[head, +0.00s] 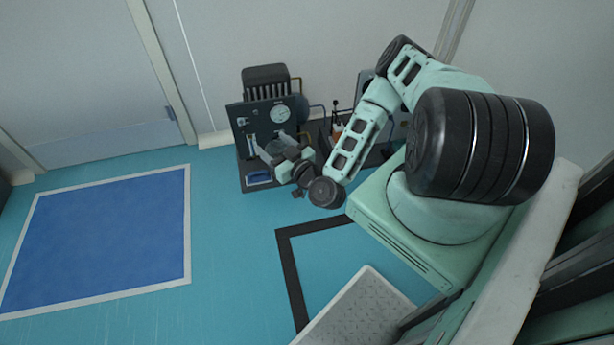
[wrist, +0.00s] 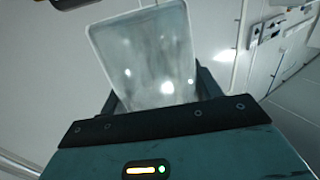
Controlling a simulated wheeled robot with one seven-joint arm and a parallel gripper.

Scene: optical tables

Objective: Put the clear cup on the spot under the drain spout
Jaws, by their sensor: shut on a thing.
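The clear cup (wrist: 147,58) fills the middle of the wrist view, a see-through, whitish vessel that looks tilted there. My gripper (wrist: 158,88) is shut on it, with one dark finger on each side. In the head view my gripper (head: 274,152) is in front of the dark machine with the round gauge (head: 262,115). A pale patch between the fingers there may be the cup, but it is too small to be sure. I cannot make out the drain spout or the spot under it; my gripper and wrist cover part of the machine's front.
A blue tray-like piece (head: 258,177) sits low on the machine's dark base. An orange-and-white bottle (head: 337,131) stands to the right, behind my arm. A blue floor mat (head: 100,240) lies at left. The floor before the machine is clear. A light perforated platform (head: 360,315) is at the bottom.

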